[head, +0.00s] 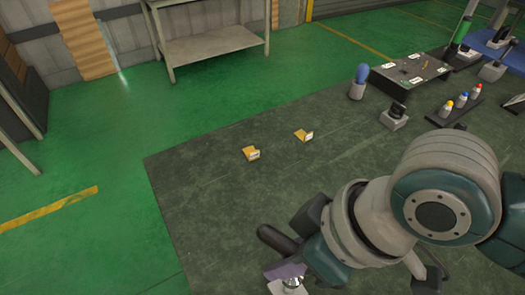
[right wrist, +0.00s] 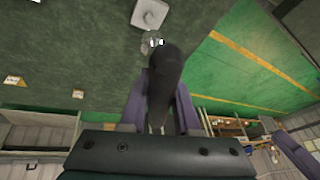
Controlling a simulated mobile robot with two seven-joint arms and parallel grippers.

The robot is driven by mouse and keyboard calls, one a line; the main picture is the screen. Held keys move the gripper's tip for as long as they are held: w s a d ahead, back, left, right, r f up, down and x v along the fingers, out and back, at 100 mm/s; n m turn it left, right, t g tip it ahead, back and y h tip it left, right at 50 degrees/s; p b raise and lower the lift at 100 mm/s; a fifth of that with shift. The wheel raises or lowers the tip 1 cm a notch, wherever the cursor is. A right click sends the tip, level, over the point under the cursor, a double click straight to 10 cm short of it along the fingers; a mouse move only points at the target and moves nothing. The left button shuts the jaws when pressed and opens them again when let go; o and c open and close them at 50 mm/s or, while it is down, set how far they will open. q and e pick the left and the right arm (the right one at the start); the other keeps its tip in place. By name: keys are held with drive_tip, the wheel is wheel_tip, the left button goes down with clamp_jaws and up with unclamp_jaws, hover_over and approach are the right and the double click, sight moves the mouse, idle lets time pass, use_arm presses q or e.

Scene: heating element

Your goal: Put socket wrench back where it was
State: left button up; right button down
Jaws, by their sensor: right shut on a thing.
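My right gripper (head: 284,262) is low in the middle of the head view, with its purple fingers partly visible. In the right wrist view its two fingers (right wrist: 160,108) are shut on the socket wrench (right wrist: 165,72) by its dark handle. The wrench's shiny metal head points away from the camera, and in the head view a bright metal part (head: 292,282) shows beside the fingers at the bottom edge. A pale grey block (right wrist: 149,13) lies just beyond the head in the right wrist view. I cannot tell whether they touch. My left gripper is not in the head view.
A blue-topped item (head: 361,80), a black-topped device (head: 395,117), coloured bottles (head: 461,98) and a black panel (head: 412,75) stand toward the far right.

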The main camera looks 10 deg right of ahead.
drive_tip(key=shift+f+b, duration=0.7)
drive_tip(key=shift+f, duration=2.5)
drive_tip(key=shift+f, duration=0.15)
drive_tip(key=c, duration=0.6)
unclamp_jaws()
drive_tip(key=shift+c, duration=0.2)
